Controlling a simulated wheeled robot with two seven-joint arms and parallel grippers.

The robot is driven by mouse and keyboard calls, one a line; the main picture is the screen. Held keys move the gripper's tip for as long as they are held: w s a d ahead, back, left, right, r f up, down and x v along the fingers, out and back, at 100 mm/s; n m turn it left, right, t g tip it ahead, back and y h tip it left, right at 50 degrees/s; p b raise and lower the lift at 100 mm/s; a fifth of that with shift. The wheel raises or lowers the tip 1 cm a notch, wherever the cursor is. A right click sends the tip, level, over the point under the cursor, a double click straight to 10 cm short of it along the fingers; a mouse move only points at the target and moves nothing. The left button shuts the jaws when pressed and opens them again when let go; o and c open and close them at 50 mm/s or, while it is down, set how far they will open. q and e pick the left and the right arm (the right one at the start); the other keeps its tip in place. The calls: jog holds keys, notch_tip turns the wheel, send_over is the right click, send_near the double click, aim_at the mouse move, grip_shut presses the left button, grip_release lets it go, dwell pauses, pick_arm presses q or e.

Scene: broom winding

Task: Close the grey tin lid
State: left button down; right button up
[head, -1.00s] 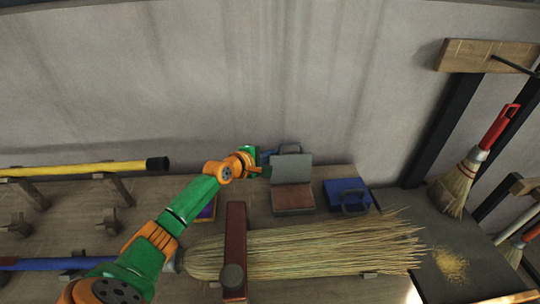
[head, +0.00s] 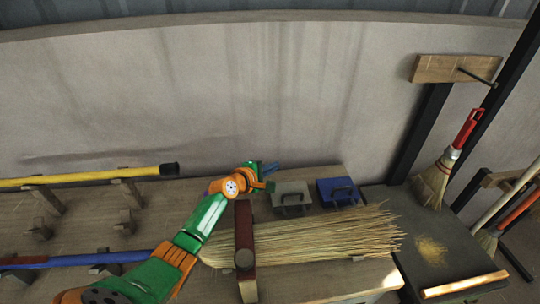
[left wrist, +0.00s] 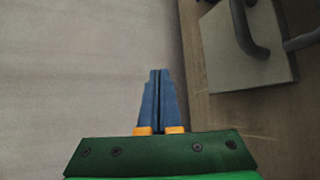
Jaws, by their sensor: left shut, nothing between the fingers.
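The grey tin (head: 283,209) stands on the bench behind the broom bristles. Its grey lid (head: 290,187) lies down flat over it, with a dark handle on top. In the left wrist view the lid (left wrist: 222,45) fills the upper right, with its dark curved handle. My left gripper (head: 273,166) is just behind and to the left of the tin, near the wall. Its blue fingers (left wrist: 155,73) are together and empty, apart from the lid. My right gripper is not in view.
A blue tin (head: 340,190) with a handle stands right of the grey one. A large broom head (head: 320,235) lies in front, under a reddish-brown clamp bar (head: 244,235). The wall (head: 240,100) is close behind my gripper.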

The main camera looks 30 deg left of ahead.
pick_arm(q)
jog(key=shift+s+d+f, duration=0.1)
jog(key=shift+s+d, duration=0.05)
jog(key=shift+s, duration=0.05)
dwell(0.3)
